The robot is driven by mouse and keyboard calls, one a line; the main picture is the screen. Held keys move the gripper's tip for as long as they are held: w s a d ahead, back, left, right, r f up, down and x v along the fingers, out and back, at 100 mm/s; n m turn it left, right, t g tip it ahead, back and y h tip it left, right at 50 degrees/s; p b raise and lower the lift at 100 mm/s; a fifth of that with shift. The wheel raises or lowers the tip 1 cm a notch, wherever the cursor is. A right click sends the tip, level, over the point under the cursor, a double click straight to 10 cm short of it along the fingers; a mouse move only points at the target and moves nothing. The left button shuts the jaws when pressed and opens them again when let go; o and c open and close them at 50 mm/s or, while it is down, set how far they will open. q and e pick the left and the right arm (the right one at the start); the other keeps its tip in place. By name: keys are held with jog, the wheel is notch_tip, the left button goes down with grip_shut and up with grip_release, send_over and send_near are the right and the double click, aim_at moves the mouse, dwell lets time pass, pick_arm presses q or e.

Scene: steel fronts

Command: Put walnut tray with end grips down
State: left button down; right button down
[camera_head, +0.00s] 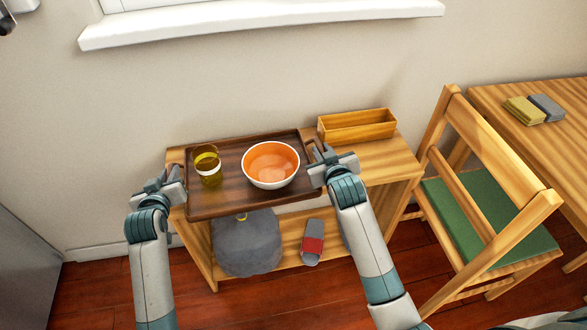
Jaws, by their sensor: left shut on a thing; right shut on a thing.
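The dark walnut tray (225,201) is at the top of a light wooden shelf bench, over its left and middle part. A glass with yellow contents (207,165) stands on the tray's left side. An orange bowl with a white outside (271,165) sits on its right half. My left gripper (172,181) is shut on the tray's left end grip. My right gripper (318,163) is shut on the right end grip. The jaws hide most of both grips. I cannot tell whether the tray's underside touches the bench top.
An open wooden box (357,126) stands on the bench (385,159) at the back right. A grey bag (247,243) and a grey and red item (312,243) are on the lower shelf. A chair (490,200) with a green seat and a table (560,150) are at right.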

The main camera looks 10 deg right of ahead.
pick_arm(q)
jog(key=c, duration=2.1)
grip_release()
jog(key=shift+f, duration=0.1)
pick_arm(e)
jog(key=c, duration=2.1)
grip_release()
jog(key=shift+f, duration=0.1)
pick_arm(q)
jog(key=o, duration=0.5)
jog(key=shift+c, duration=0.2)
pick_arm(e)
jog(key=o, duration=0.5)
jog(key=shift+c, duration=0.2)
pick_arm(q)
jog(key=shift+s, duration=0.15)
jog(key=v, duration=1.2)
jog(key=shift+a, duration=0.1)
pick_arm(e)
jog(key=shift+s, duration=0.2)
jog(key=v, duration=1.1)
jog(key=shift+s+r, duration=0.3)
jog(key=shift+a, duration=0.1)
